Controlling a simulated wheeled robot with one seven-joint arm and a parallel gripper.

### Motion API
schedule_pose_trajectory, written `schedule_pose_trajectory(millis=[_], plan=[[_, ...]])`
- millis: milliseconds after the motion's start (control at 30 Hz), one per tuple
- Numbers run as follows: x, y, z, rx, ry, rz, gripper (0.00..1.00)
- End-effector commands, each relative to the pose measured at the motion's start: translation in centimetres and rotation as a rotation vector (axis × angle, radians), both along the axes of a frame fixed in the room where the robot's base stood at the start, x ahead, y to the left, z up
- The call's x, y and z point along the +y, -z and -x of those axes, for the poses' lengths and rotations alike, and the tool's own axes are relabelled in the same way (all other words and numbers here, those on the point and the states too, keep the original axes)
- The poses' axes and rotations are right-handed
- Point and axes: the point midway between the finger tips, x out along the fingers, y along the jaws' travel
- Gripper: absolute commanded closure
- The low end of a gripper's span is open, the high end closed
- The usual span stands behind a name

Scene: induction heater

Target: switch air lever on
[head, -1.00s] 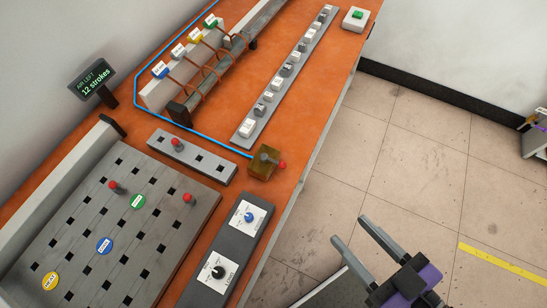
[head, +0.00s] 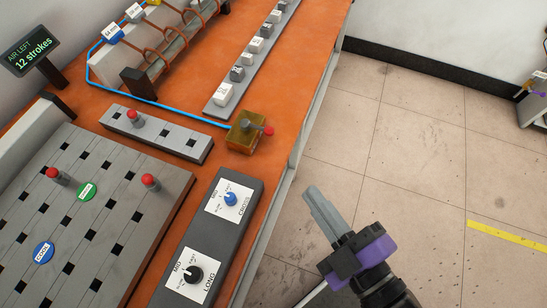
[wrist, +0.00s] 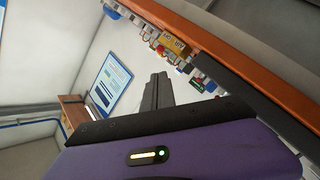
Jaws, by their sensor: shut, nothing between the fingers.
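The air valve is a brass-yellow block (head: 245,138) on the orange bench near its right edge, with a blue hose running to it. Its lever has a red tip (head: 268,131) that points right, towards the bench edge; a grey round part sits on top of the block. My gripper (head: 314,193) is shut and empty, off the bench over the floor, to the lower right of the valve and apart from it. Its closed fingers also show in the wrist view (wrist: 156,90).
A dark panel with a blue knob (head: 230,198) and a black knob (head: 192,274) lies in front of the valve. A grey slotted strip (head: 160,135) is left of it, and a switch row (head: 237,74) behind. A display (head: 32,52) reads "12 strokes".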

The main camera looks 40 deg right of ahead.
Motion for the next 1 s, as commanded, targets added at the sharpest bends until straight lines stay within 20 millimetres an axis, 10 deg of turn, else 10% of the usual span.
schedule_pose_trajectory(millis=[400, 1000], plan=[[2.3, 1.1, -1.6, 0.062, -0.101, 0.623, 1.00], [2.2, 1.2, -2.2, 0.062, -0.108, 0.651, 1.00]])
